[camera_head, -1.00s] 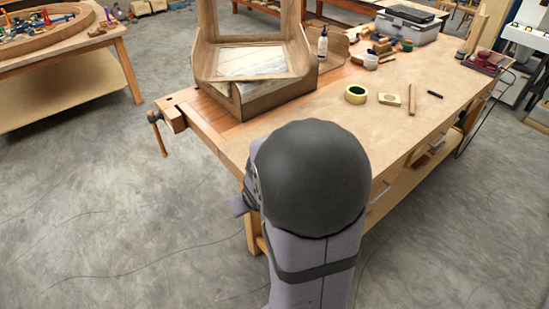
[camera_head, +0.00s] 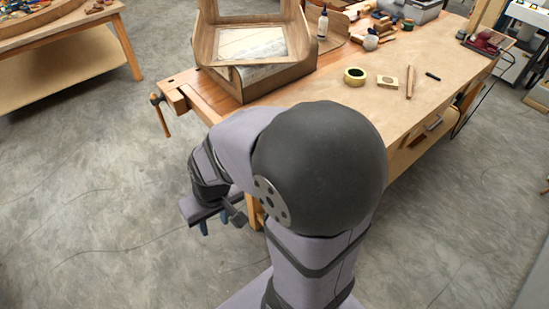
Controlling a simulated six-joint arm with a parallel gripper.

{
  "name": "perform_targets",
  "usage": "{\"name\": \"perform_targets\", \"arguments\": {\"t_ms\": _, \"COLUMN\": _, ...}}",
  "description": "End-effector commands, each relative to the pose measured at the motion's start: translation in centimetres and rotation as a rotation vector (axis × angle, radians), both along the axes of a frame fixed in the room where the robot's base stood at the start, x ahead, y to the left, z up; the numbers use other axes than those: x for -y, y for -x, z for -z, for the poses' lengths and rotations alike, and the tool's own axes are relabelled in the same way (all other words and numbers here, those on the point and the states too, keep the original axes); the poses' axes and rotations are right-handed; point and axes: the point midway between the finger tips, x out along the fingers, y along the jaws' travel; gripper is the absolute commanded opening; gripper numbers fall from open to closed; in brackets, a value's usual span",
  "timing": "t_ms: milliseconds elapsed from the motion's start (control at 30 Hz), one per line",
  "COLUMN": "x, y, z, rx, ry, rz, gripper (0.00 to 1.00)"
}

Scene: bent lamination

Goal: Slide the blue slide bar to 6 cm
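My gripper (camera_head: 213,222) hangs at the end of my arm, in front of the near left corner of the workbench and over the bare floor. Its two short dark-blue fingers point down with a gap between them, and nothing shows in the gap. I cannot make out a blue slide bar or a scale in this view. My own arm hides part of the bench's near edge.
The wooden workbench (camera_head: 275,101) carries a wooden frame piece (camera_head: 210,45), a tape roll (camera_head: 355,76), a small block (camera_head: 387,81) and a stick (camera_head: 409,82). A vise handle (camera_head: 161,115) sticks out at its left end.

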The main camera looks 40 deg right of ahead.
Motion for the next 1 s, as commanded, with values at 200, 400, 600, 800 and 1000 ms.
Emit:
{"name": "perform_targets", "arguments": {"t_ms": 200, "x": -0.5, "y": -5.8, "z": 2.9, "rx": 0.167, "ry": -0.039, "rz": 0.079, "gripper": 0.35}}
{"name": "perform_targets", "arguments": {"t_ms": 400, "x": 0.9, "y": -13.5, "z": 5.9, "rx": 0.405, "ry": -0.045, "rz": 0.219, "gripper": 0.35}}
{"name": "perform_targets", "arguments": {"t_ms": 600, "x": 6.3, "y": -21.1, "z": 8.4, "rx": 0.702, "ry": 0.051, "rz": 0.445, "gripper": 0.35}}
{"name": "perform_targets", "arguments": {"t_ms": 800, "x": 14.1, "y": -23.8, "z": 10.7, "rx": 0.942, "ry": 0.271, "rz": 0.684, "gripper": 0.35}}
{"name": "perform_targets", "arguments": {"t_ms": 1000, "x": 21.3, "y": -21.3, "z": 12.8, "rx": 1.099, "ry": 0.597, "rz": 0.902, "gripper": 0.35}}
